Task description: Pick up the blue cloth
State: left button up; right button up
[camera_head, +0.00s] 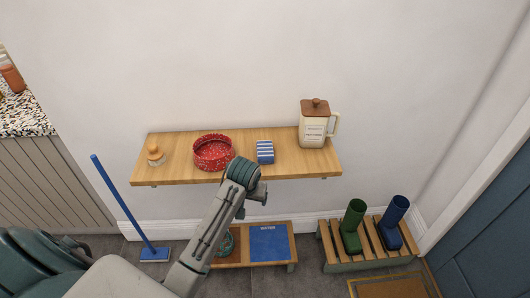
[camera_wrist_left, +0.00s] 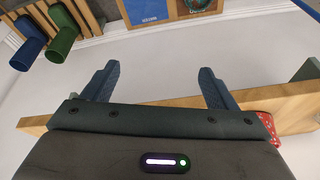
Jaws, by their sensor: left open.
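The likely blue cloth (camera_head: 265,152) is a small folded piece with blue and white stripes. It lies on the wooden wall shelf (camera_head: 185,172), right of the red speckled bowl. My left gripper (camera_head: 256,192) is in front of the shelf's front edge, just below and left of the cloth in the head view, partly hidden by its own wrist. In the left wrist view its two fingers (camera_wrist_left: 156,85) are spread apart with nothing between them. The cloth cannot be made out in that view. My right gripper is not in view.
Below are a low bench with a blue mat (camera_head: 269,243) and a slatted rack with green (camera_head: 352,228) and blue boots (camera_head: 393,222). A blue broom (camera_head: 122,207) leans left.

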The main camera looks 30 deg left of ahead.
pick_arm(q)
jog(key=w+a+r+n, duration=0.1)
jog(key=w+r, duration=0.3)
jog(key=w, duration=0.4)
jog(key=n, duration=0.2)
send_near(265, 149)
jog(key=p+x, duration=0.1)
jog(key=x, duration=0.3)
jog(key=shift+w+f+p, duration=0.15)
jog(key=shift+f+p, duration=0.3)
jog(key=shift+p, duration=0.1)
jog(key=p+x, duration=0.1)
jog(key=x, duration=0.2)
jog(key=shift+w+a+f, duration=0.1)
jog(key=shift+f, duration=0.1)
jog(key=shift+w+f, duration=0.15)
jog(key=shift+f, duration=0.4)
jog(key=c, duration=1.1)
jog(key=shift+r, duration=0.1)
jog(key=shift+c, duration=0.2)
